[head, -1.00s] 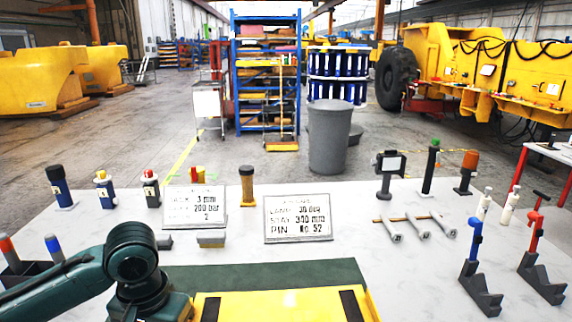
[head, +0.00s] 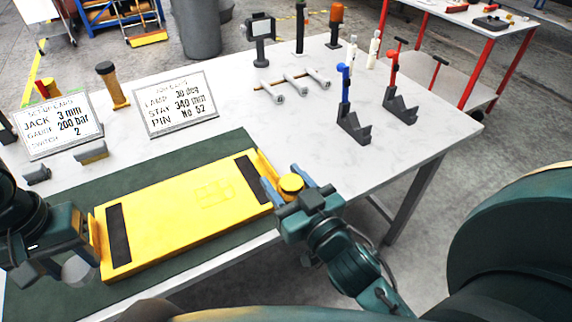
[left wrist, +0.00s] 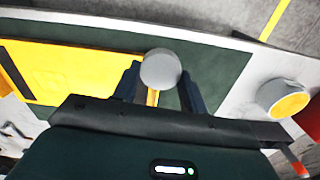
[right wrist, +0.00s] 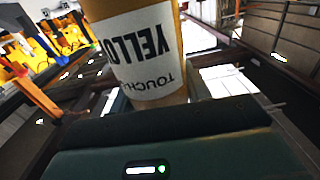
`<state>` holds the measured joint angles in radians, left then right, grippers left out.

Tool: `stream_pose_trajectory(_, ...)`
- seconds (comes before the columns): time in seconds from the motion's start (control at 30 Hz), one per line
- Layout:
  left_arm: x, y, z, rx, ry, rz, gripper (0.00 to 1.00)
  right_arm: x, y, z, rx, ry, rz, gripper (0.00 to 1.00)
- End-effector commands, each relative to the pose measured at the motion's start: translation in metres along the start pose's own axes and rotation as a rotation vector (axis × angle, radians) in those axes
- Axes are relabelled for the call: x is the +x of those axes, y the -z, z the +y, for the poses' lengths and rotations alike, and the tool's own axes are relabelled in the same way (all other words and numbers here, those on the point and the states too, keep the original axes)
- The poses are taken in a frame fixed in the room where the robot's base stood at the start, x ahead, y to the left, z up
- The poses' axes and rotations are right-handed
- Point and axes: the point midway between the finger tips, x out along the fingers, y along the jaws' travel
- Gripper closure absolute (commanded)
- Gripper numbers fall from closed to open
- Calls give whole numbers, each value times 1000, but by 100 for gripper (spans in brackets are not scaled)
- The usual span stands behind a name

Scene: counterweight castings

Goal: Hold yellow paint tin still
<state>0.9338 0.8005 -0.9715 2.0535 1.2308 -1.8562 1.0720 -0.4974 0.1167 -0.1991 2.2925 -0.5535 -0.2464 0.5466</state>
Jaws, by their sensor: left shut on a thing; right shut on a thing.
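My left gripper (head: 88,238) is at the plate's left end.
The plate lies on a green mat (head: 60,190) on a white table (head: 240,120). Two lettered boards (head: 175,103), a blue-handled stand (head: 350,115) and a red-handled stand (head: 398,95) stand behind. Three grey pins (head: 292,85) lie further back.

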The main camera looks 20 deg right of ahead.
Motion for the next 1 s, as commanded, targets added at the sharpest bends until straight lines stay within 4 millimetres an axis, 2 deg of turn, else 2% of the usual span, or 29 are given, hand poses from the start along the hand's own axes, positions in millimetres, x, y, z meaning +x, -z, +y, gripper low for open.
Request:
stream_pose_trajectory(0.3,0,0,0,0,0,0,78,20,7,-67,-11,340,8,99)
stream_pose_trajectory(0.5,0,0,0,0,0,0,78,29,8,-100,-8,503,3,99)
stream_pose_trajectory(0.7,0,0,0,0,0,0,78,32,9,-117,-1,582,3,99)
stream_pose_trajectory(1.0,0,0,0,0,0,0,78,33,9,-120,0,600,1,99)
